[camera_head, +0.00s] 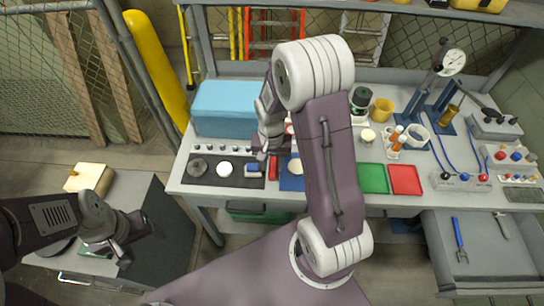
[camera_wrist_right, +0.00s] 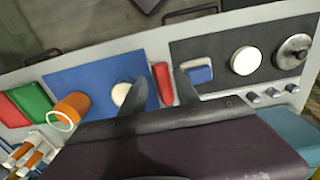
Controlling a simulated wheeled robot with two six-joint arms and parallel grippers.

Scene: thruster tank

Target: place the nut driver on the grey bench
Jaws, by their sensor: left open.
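I cannot pick out the nut driver with certainty. Orange-and-white handled tools (camera_head: 397,142) stand in a rack on the grey bench (camera_head: 440,205); they also show in the right wrist view (camera_wrist_right: 25,155). A short red piece (camera_head: 273,170) lies at the bench's front, between a black mat and a blue mat. My right gripper (camera_head: 263,153) is above the bench there. In the right wrist view its fingers (camera_wrist_right: 161,75) are apart, with the red piece (camera_wrist_right: 162,82) seen between them; contact is unclear. My left gripper (camera_head: 130,243) is open over a dark cabinet at the left.
A blue box (camera_head: 225,108) stands at the bench's back left. The black mat (camera_head: 240,182) holds round parts and a blue block. Green (camera_head: 373,178) and red (camera_head: 405,180) trays sit right of my right arm. A drawer (camera_head: 485,262) with tools is open at the right.

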